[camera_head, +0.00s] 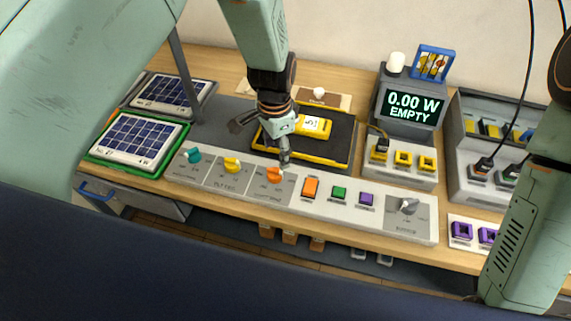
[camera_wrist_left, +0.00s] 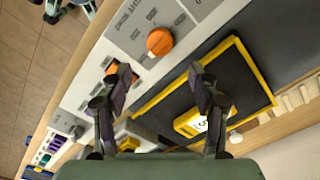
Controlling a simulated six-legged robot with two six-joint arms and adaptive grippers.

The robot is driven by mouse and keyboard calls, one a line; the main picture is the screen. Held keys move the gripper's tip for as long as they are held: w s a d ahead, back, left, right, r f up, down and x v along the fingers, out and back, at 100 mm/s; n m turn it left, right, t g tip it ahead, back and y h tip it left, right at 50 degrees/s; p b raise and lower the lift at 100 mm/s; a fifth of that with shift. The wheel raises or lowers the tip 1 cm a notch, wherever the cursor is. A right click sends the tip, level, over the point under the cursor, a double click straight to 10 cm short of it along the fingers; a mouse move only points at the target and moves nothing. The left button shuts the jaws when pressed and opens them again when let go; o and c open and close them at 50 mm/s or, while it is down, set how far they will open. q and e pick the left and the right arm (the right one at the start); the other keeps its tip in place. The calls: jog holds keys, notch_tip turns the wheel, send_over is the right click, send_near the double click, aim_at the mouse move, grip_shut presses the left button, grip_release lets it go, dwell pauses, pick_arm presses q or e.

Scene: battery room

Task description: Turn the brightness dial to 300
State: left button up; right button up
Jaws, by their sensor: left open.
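A sloped control strip (camera_head: 225,186) carries a teal dial (camera_head: 193,155), a yellow dial (camera_head: 232,165), an orange dial (camera_head: 274,174) and a grey dial (camera_head: 408,206). My right gripper is out of view.
A yellow-edged dark tray (camera_head: 343,150) holding a yellow block (camera_head: 313,127) lies behind the strip. Orange (camera_head: 310,187), green (camera_head: 339,193) and purple (camera_head: 366,199) buttons sit right of the orange dial. A display (camera_head: 412,107) reads 0.00 W EMPTY. Solar panels (camera_head: 139,140) lie left.

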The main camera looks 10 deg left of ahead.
aim_at(274, 170)
pick_arm(q)
jog(key=shift+s+a+f, duration=0.15)
jog(key=shift+s+f, duration=0.05)
jog(key=shift+f, duration=0.1)
notch_tip(274, 170, down, 7)
jog(key=shift+a+r, duration=0.1)
jog(key=shift+r, duration=0.05)
jog(key=shift+s+a+f, duration=0.1)
jog(key=shift+a+f, duration=0.05)
jog(key=shift+f, duration=0.05)
jog(key=shift+s+r, duration=0.15)
jog(key=shift+s, duration=0.05)
jog(key=shift+w, duration=0.3)
jog(key=c, duration=0.6)
jog(key=shift+s, duration=0.1)
jog(key=c, duration=0.6)
